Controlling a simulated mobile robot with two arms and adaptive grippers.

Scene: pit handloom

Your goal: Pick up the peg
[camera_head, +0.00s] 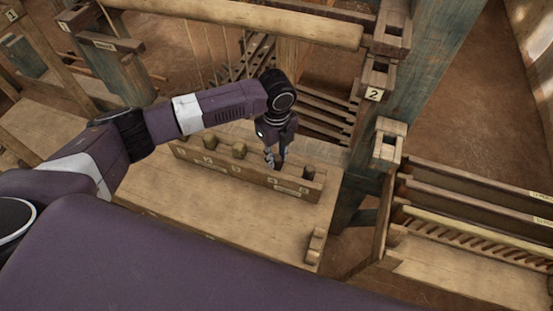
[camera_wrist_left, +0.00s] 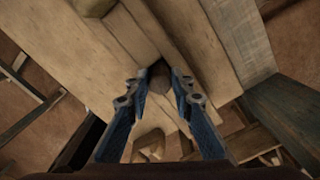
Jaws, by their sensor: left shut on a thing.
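The peg rack (camera_head: 225,172) is a long wooden block with numbered labels along its front, lying on a wooden bench. My left gripper (camera_head: 274,160) points down over the rack, between that dark peg and the pegs to the left. In the left wrist view, my left gripper (camera_wrist_left: 162,85) has its blue fingers either side of a small dark brown peg (camera_wrist_left: 159,74). The gripper is shut on this peg, mostly hidden by the fingers in the head view. My right gripper is out of view.
The bench top (camera_head: 245,222) in front of the rack is mostly bare, with a small wooden block (camera_head: 315,246) at its right edge. A loom post (camera_head: 372,150) stands to the right. A thick round beam (camera_head: 240,22) crosses behind my arm.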

